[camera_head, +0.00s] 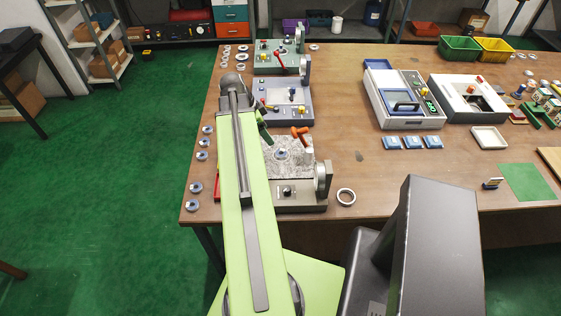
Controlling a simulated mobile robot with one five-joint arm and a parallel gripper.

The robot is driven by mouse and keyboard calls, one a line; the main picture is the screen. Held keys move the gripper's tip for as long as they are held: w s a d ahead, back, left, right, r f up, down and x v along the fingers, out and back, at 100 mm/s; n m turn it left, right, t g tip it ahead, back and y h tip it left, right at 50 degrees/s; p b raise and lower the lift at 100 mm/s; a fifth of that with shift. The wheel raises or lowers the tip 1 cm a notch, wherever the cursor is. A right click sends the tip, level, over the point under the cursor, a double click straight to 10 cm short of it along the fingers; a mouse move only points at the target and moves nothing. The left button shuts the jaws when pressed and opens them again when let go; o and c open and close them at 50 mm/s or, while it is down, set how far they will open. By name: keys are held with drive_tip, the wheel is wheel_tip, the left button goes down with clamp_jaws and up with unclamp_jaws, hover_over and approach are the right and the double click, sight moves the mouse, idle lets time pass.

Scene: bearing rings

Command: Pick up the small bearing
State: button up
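Several small metal bearing rings lie along the left edge of the wooden table, among them a ring (208,130) beside the middle machine and a ring (192,206) near the front corner. Which one the task means I cannot tell. A small ring (281,154) also sits on the grey plate of the nearest machine (300,198). A larger ring (346,196) lies on the table right of that machine. My lime-green arm reaches over the table and covers part of the machines.
A green machine (265,68) and a blue-grey machine (270,117) stand behind the nearest one, with upright parts and levers. More rings (225,56) lie at the back left. A white device (377,99) stands to the right. The table's (345,120) middle is mostly clear.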

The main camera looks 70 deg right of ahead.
sight(281, 153)
drive_tip(key=b+x, duration=1.1)
drive_tip(key=x, duration=0.2)
drive_tip(key=shift+d+f, duration=0.1)
drive_tip(key=shift+f, duration=0.3)
drive_tip(key=shift+r, duration=0.2)
clamp_jaws()
